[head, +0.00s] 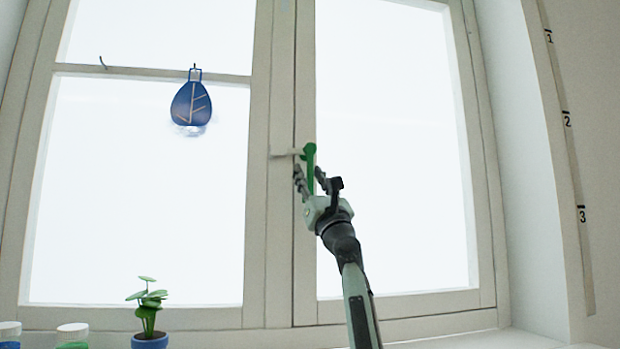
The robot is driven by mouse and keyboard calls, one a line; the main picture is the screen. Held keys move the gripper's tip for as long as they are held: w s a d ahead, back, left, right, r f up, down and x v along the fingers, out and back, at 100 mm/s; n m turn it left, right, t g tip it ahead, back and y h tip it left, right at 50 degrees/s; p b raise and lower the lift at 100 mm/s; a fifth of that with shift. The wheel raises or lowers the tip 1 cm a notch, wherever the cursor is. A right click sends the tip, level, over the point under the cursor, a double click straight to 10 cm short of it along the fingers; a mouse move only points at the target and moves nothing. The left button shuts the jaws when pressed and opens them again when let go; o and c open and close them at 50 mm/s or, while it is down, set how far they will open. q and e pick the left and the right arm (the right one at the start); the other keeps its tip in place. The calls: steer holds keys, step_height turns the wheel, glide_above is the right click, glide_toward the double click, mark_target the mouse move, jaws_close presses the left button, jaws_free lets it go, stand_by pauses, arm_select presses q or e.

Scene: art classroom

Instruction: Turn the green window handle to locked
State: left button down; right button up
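The green window handle (310,158) is on the frame between the two window panes and points down from its pivot. A short pale latch piece (286,153) sticks out to the left at the handle's top. My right gripper (311,177) comes up from below, with one finger on each side of the handle's lower part. The fingers look spread, with a small gap to the handle; whether either one touches it I cannot tell. The handle's lower end is partly hidden by the gripper. My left gripper is not in view.
A numbered strip (567,120) runs down the right wall. The space around the handle is clear.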

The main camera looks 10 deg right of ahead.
steer(key=shift+f, duration=0.15)
steer(key=shift+f, duration=0.2)
steer(key=v, duration=1.1)
steer(key=shift+s, duration=0.25)
steer(key=shift+d+f, duration=0.1)
steer(key=shift+d, duration=0.05)
